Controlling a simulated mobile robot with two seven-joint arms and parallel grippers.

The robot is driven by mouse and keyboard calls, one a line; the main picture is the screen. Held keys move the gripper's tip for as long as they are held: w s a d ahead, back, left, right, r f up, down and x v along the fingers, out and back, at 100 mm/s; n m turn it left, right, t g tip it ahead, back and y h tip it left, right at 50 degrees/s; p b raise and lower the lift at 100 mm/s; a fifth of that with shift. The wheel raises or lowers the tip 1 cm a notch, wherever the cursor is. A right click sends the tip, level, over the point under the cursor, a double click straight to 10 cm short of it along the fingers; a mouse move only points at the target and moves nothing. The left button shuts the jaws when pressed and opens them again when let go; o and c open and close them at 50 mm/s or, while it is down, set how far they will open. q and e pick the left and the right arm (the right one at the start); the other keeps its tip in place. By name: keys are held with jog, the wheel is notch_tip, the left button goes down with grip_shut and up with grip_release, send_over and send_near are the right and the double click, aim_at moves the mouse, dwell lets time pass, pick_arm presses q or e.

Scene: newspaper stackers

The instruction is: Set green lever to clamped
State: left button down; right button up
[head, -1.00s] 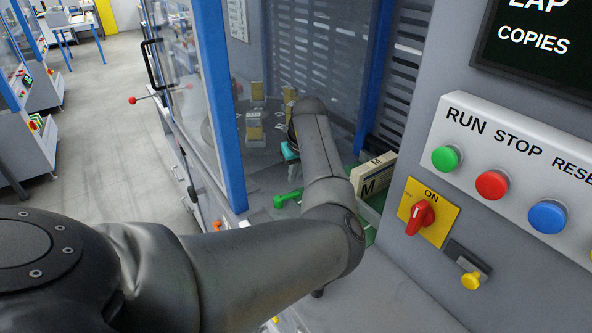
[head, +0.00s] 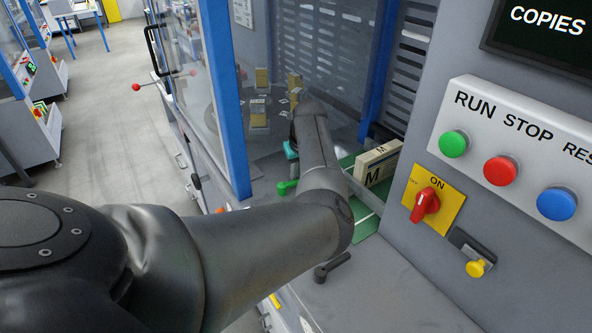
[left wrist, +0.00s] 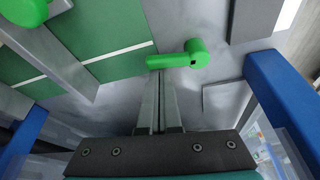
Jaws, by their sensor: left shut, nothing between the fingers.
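The green lever (head: 286,187) stands at the front of the machine opening in the head view, partly behind my left arm. In the left wrist view the green lever (left wrist: 196,53) has a round pivot at right and a short handle pointing left. My left gripper (left wrist: 158,80) is shut and empty, its fingertips close by the lever's handle; I cannot tell whether they touch. My right gripper is not in view.
A green belt (head: 366,222) carries a newspaper stack (head: 378,163) right of my arm. A black lever (head: 332,268) lies on the grey ledge. A blue-framed door (head: 224,100) stands left, and a panel with a red switch (head: 425,204) stands right.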

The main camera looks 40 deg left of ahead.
pick_arm(q)
jog(key=shift+m+p, duration=0.3)
jog(key=shift+p, duration=0.1)
jog(key=shift+d, duration=0.1)
